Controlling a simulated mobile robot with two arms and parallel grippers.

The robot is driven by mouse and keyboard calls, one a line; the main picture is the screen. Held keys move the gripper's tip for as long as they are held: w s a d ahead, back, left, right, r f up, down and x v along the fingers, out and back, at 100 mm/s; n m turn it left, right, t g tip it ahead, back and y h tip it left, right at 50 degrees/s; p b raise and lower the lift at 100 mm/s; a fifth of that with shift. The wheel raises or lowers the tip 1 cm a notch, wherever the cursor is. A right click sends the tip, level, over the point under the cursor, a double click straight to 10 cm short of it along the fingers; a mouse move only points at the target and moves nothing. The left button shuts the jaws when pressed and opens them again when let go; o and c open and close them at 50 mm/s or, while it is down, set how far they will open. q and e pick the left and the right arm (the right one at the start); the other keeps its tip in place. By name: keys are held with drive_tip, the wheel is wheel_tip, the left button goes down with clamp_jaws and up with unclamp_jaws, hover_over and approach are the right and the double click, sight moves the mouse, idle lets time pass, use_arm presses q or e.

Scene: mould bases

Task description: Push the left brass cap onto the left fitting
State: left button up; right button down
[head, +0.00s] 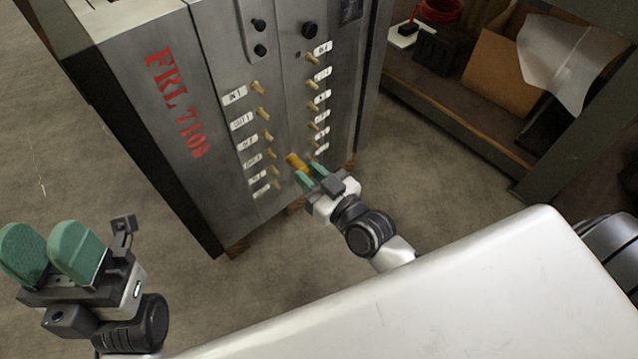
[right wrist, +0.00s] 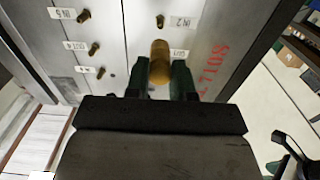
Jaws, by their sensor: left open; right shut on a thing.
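A brass cap (head: 295,161) is held between the green fingers of my right gripper (head: 308,174), in front of the lower part of the grey mould base (head: 228,185). In the right wrist view the cap (right wrist: 160,62) sits between the fingers, its end towards the panel. Brass fittings stand in two labelled columns, one on the left (head: 263,112) and one on the right (head: 313,83). The cap hides whatever is directly behind it, so I cannot tell whether it touches a fitting. My left gripper (head: 48,238) is open and empty at the lower left, away from the mould base.
The mould base carries red "FRL 7108" lettering. A shelf (head: 460,125) with a cardboard box (head: 505,72) and a red coil (head: 438,8) stands at the right. Bare concrete floor (head: 60,140) lies left of the mould base.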

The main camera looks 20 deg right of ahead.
sight(298, 164)
drive_tip(key=x, duration=0.2)
drive_tip(key=shift+w+a+r, duration=0.1)
drive_tip(key=shift+w+r, duration=0.05)
drive_tip(key=shift+w, duration=0.2)
drive_tip(key=shift+p+x, duration=0.3)
drive_tip(key=shift+x, duration=0.9)
drive_tip(key=shift+p, duration=0.35)
drive_tip(key=shift+w+a, duration=0.1)
drive_tip(key=shift+w, duration=0.1)
drive_tip(key=shift+w+a, duration=0.1)
drive_tip(key=shift+w, duration=0.05)
drive_tip(key=shift+w+a+p, duration=0.15)
drive_tip(key=shift+w+p, duration=0.2)
drive_tip(key=shift+w, duration=0.05)
